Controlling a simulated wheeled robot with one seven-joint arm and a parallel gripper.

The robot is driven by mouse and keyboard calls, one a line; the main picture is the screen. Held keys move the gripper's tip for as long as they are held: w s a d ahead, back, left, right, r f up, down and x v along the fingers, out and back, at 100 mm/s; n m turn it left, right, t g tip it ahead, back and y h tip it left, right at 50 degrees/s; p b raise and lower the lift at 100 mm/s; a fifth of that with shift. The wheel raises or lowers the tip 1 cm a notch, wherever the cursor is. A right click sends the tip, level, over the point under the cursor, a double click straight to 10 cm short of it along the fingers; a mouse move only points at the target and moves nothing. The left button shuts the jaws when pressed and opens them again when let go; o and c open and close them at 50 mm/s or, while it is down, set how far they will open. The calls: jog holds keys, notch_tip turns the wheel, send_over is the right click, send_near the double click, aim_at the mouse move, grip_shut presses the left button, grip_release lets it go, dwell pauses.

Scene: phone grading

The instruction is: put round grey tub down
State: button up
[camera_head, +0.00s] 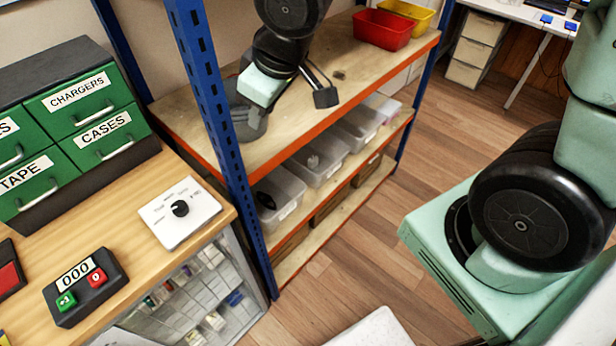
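The round grey tub (253,127) stands on the top wooden board of the shelf rack, near its front left corner. The blue upright hides part of its left side, and my gripper covers part of it from above. My gripper (296,97) is over the board at the tub's right. One black fingertip shows to the right, clear of the tub, with nothing against it. I cannot tell whether the hidden finger touches the tub.
The top board (345,95) is bare right of my gripper. A red bin (382,31) and a yellow bin (408,14) stand at its far end. The blue upright (212,110) is close to the tub. Clear bins (318,162) fill the shelf below. Green drawers (88,105) stand left.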

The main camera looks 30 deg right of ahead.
jog(key=s+a+g+h, duration=0.1)
jog(key=s+g, duration=0.3)
jog(key=s, duration=1.3)
jog(key=shift+s+a+r+n, duration=0.3)
jog(key=shift+r+n, duration=0.05)
jog(key=shift+n, duration=0.05)
